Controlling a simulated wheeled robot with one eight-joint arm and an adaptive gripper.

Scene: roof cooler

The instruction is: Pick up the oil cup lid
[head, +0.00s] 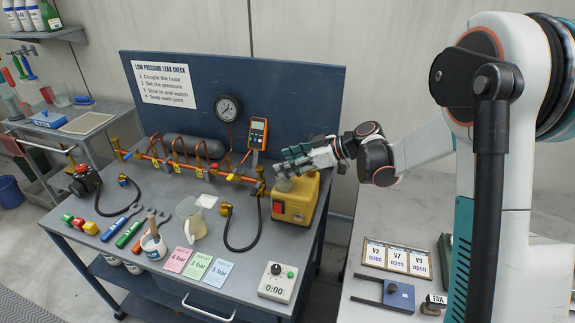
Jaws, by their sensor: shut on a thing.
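My gripper (281,172) reaches in from the right, over the yellow box-shaped unit (297,205) at the right end of the workbench. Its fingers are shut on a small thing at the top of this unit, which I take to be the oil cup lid. The fingers mostly hide the lid, and its shape is too small to make out. A small greyish round part (283,185) shows just under the fingertips on top of the unit. I cannot tell whether the lid still touches it.
A blue back panel (310,100) stands behind the bench. An orange meter (257,133) and the copper pipe rig are left of my gripper. A black hose (228,230), a clear jug (190,222) and a timer (277,282) lie nearer the front. A side table (390,225) is at right.

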